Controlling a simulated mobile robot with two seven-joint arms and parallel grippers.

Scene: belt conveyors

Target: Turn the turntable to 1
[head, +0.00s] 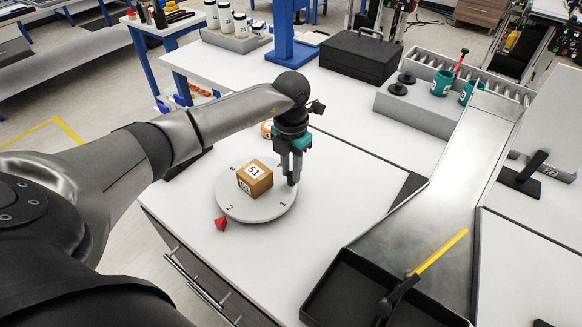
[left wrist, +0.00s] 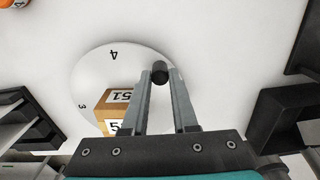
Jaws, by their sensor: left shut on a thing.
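The turntable (head: 252,213) is a round pale grey disc on the white table, with numbers around its rim. The 2 is nearest the red pointer (head: 221,224), which sits on the table just off the front left edge; the 1 is further right. A cardboard box (head: 255,179) marked 51 stands on the disc. My left gripper (head: 291,182) points down at the disc's right edge. In the left wrist view its fingers are shut on a dark upright knob (left wrist: 160,72) at the rim; the 3 and 4 show there. My right gripper is not in view.
A black case (head: 360,55) and green cups (head: 442,82) stand behind. An orange round thing (head: 267,129) lies behind the turntable.

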